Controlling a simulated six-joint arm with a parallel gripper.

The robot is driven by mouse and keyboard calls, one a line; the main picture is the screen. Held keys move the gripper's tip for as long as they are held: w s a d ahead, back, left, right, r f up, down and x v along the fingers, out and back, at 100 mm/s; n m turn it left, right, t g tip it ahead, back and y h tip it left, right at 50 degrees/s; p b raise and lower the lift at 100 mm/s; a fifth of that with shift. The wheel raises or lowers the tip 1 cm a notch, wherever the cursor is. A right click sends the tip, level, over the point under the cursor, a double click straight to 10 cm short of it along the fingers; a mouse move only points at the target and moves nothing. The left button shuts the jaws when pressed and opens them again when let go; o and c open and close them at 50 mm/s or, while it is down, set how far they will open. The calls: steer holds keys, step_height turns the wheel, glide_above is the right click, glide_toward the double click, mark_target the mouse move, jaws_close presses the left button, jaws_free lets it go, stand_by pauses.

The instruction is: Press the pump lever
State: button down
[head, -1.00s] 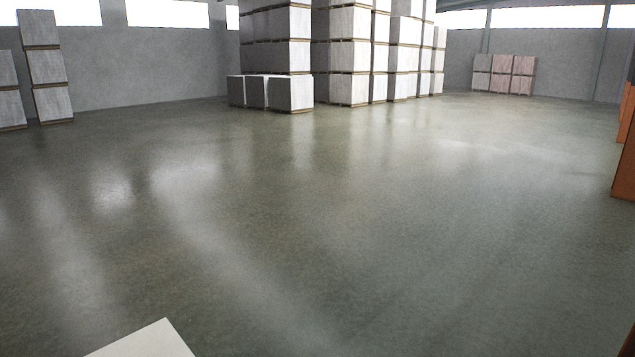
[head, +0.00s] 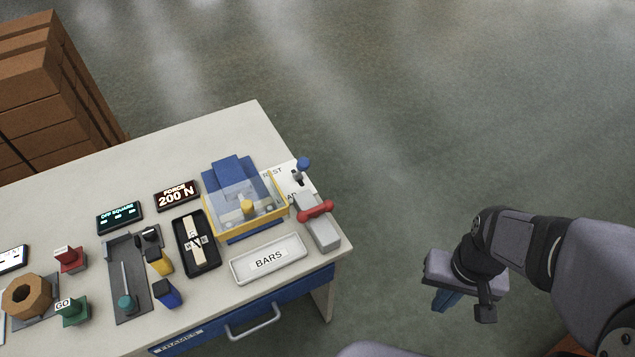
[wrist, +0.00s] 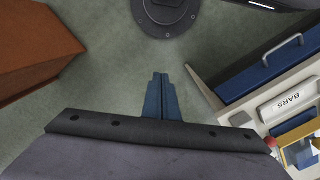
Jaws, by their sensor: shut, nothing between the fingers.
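A grey block with a red bar handle (head: 315,211) stands at the right edge of the white table (head: 110,175); it looks like the pump lever. Just behind it is a small blue-knobbed lever (head: 303,164) on a white labelled plate, partly hidden. My gripper (head: 446,302) is off the table, to the right of it and apart from both levers. In the wrist view its blue fingers (wrist: 160,97) are together and empty, over the floor. A small red part (wrist: 270,142) shows at the lower right there, perhaps the handle's end.
A blue press with a yellow-framed clear guard (head: 244,203) stands left of the handle. A BARS tray (head: 268,260) lies in front, above a blue drawer with a handle (head: 253,322). Brown boxes (head: 50,85) stand behind left. Floor between table and gripper is clear.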

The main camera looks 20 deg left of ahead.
step_height(320, 180, down, 28)
steer(key=s+d+n+g+b, duration=0.1)
steer(key=g+b, duration=0.2)
steer(key=b, duration=1.6)
steer(key=w+a+f+n+t+b, duration=0.1)
steer(key=w+f+n+t+b, duration=0.25)
steer(key=w+f, duration=0.5)
steer(key=w+a+f+n+t+b, duration=0.1)
steer(key=w+f+n+t+b, duration=0.35)
steer(key=w, duration=0.65)
steer(key=w+a+r+n+t+y, duration=0.5)
steer(key=w+a+r+n+y, duration=0.3)
steer(key=w+a, duration=0.65)
steer(key=s+a+r+n+g+y, duration=0.1)
steer(key=s+a+r+n+y, duration=0.2)
steer(key=r+n, duration=0.3)
steer(key=s+a+r+n+g+y, duration=0.2)
steer(key=r+n+y, duration=0.4)
steer(key=r, duration=0.4)
steer(key=s+a+r+n+g+y, duration=0.2)
steer(key=s+a+r+n+y, duration=0.2)
steer(key=r+n, duration=0.3)
steer(key=shift+s+r+y+b, duration=0.45)
steer(key=shift+s+r+y, duration=0.1)
steer(key=shift+r, duration=0.25)
